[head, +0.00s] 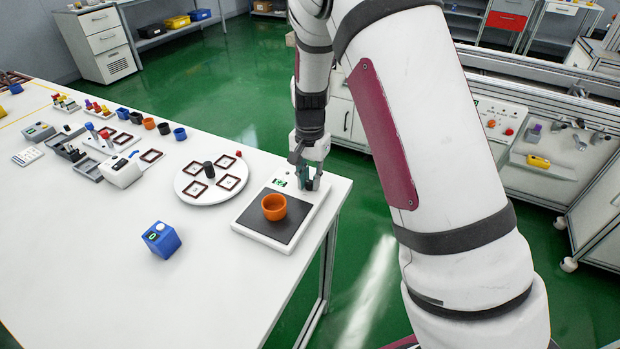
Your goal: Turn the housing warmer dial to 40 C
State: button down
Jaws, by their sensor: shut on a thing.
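The housing warmer (312,210) is a flat white unit with a dark plate, at the table's right corner. An orange cup-shaped housing (273,208) stands upright on the plate. A small green display (279,183) shows at the unit's back edge; its reading is too small to make out. My gripper (308,184) points down over the back right corner of the warmer and is shut on the dial there. The fingers hide most of the dial, so its setting and pointer cannot be seen.
A white round turntable (199,198) with several brown square frames and a dark knob stands left of the warmer. Several small cups and racks line the back left. The table's front is clear.

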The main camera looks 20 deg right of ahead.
aim_at(310, 182)
jog(key=c, duration=1.4)
grip_release()
jog(key=shift+c, duration=0.2)
notch_tip(310, 182, up, 12)
